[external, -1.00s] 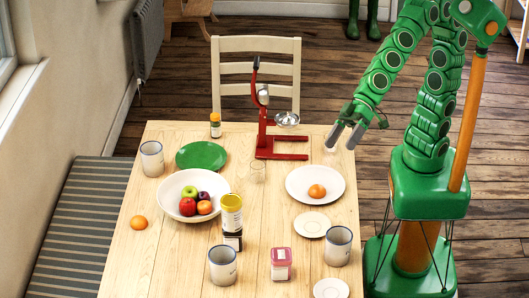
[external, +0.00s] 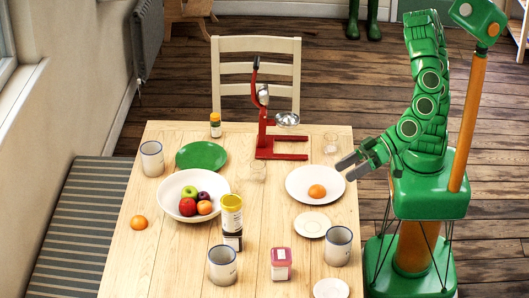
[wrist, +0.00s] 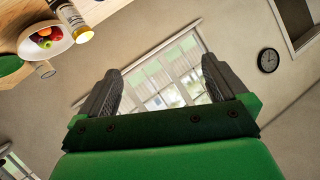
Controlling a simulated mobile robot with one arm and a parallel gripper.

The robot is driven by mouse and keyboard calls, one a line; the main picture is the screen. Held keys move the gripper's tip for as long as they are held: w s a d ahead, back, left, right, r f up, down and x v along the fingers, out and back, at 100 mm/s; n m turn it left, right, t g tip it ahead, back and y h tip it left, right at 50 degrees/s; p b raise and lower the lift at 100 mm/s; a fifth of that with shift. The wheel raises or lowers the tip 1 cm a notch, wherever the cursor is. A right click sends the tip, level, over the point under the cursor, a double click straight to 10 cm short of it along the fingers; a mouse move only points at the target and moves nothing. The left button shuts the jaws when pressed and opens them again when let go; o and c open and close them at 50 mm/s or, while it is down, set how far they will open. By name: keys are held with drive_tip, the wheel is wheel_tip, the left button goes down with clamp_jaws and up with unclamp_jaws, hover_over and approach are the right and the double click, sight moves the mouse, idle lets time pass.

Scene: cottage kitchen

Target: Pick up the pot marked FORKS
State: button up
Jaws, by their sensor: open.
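Three white enamel pots with dark rims stand upright on the wooden table (external: 170,235): one at the back left (external: 152,160), one at the front middle (external: 222,267), one at the front right (external: 338,248). The marks on them are too small to read, so I cannot tell which is the FORKS pot. My gripper (external: 352,168) is open and empty at the table's right edge, beside the large white plate and behind the front right pot. In the wrist view my fingers (wrist: 160,88) are spread, with the window and wall between them.
A white plate (external: 297,192) with an orange lies near my gripper. A small glass (external: 330,143) stands behind it. The red juicer (external: 280,150), fruit bowl (external: 168,212), yellow-lidded jar (external: 231,215) and pink-lidded tub (external: 281,265) also occupy the table. The front left is clear.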

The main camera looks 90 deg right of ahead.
drive_tip(key=s+d+f+t+h, duration=0.2)
drive_tip(key=s+d+f+h, duration=0.2)
drive_tip(key=s, duration=0.1)
drive_tip(key=h, duration=0.2)
hover_over(339, 240)
drive_tip(key=s+a, duration=0.4)
drive_tip(key=s, duration=0.3)
wheel_tip(339, 240, down, 29)
drive_tip(key=shift+f, duration=0.2)
drive_tip(key=shift+x, duration=3.9)
drive_tip(key=shift+r, duration=0.2)
drive_tip(key=shift+c, duration=0.5)
drive_tip(key=c, duration=0.9)
drive_tip(key=shift+o, duration=0.2)
drive_tip(key=shift+r, duration=0.2)
